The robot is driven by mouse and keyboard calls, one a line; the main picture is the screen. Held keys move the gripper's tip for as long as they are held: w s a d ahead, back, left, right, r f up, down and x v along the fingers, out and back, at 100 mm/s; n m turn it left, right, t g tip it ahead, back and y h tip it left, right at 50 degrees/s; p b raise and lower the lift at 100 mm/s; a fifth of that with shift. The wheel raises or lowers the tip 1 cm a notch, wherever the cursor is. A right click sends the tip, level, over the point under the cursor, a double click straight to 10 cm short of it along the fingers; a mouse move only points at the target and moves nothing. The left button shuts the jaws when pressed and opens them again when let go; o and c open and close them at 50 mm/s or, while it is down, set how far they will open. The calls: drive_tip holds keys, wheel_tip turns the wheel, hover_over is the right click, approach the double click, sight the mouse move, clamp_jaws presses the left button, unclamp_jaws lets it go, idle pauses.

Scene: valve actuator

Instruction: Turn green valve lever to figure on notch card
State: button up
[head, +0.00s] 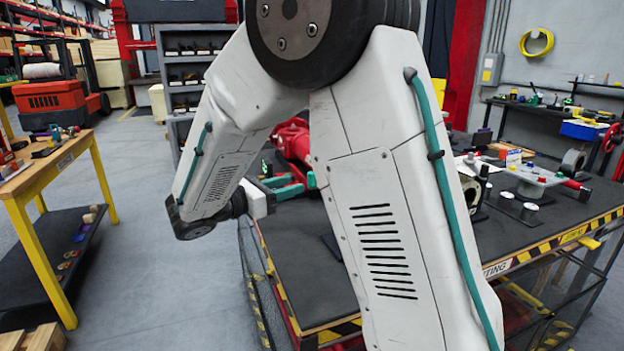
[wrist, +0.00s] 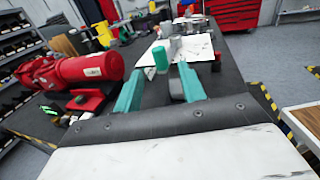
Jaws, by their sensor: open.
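My gripper (wrist: 161,78) is open, its two teal fingers apart with nothing held between them. A green upright piece (wrist: 160,57) shows beyond the fingertips in the wrist view, in line with the gap. It may be the green valve lever's grip; I cannot tell whether it is near the fingers. No figure on a notch card is readable.
A red cylindrical actuator (wrist: 85,70) lies left of my fingers. White plates (wrist: 190,48) with fittings are farther along the table. The black table (head: 305,255) has striped edges; its near part is bare. A yellow-framed bench (head: 70,175) stands at left.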

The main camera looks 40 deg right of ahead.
sight(313, 186)
drive_tip(key=d, duration=0.7)
drive_tip(key=shift+d, duration=0.25)
drive_tip(key=shift+s, duration=0.1)
clamp_jaws()
